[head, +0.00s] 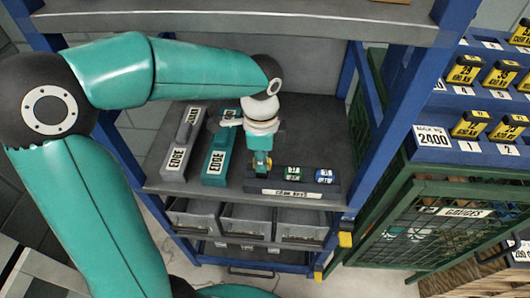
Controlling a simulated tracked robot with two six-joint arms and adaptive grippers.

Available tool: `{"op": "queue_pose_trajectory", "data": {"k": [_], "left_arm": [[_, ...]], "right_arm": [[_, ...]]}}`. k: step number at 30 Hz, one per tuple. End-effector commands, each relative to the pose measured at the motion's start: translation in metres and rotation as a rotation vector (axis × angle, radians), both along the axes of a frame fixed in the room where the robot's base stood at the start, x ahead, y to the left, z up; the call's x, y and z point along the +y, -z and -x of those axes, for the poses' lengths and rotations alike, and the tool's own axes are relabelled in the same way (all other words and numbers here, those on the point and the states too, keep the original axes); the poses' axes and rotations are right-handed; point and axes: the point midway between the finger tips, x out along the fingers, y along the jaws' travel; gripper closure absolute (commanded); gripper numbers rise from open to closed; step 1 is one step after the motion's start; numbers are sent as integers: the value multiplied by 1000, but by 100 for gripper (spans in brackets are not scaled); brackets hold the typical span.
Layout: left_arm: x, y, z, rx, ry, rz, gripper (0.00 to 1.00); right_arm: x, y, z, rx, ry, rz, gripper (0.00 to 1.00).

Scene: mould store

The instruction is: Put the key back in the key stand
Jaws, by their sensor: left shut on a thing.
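My left gripper (261,154) hangs down over the left end of the dark key stand (296,185) on the shelf. It is shut on a yellow key (262,163), which is mostly hidden by the fingers. The key is at the left end of the stand, in line with the other keys; I cannot tell whether it is seated or just above. My right gripper is not in view.
A grey block (181,150) and a teal block (218,155), both labelled EDGE, lie left of the stand. Blue shelf posts (380,130) and an upper shelf (250,25) frame the space. Grey bins (245,222) are below. A green GAUGES cage (440,235) stands right.

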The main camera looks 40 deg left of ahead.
Motion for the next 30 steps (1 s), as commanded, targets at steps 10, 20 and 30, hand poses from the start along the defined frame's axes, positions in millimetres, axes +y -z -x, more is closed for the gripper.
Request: {"op": "queue_pose_trajectory", "data": {"k": [10, 20, 30], "left_arm": [[0, 3, 1, 1, 1, 3, 100], [1, 17, 1, 1, -1, 3, 100], [0, 27, 1, 1, 1, 3, 100]], "right_arm": [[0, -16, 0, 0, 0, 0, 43], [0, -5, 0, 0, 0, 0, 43], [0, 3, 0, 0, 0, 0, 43]]}}
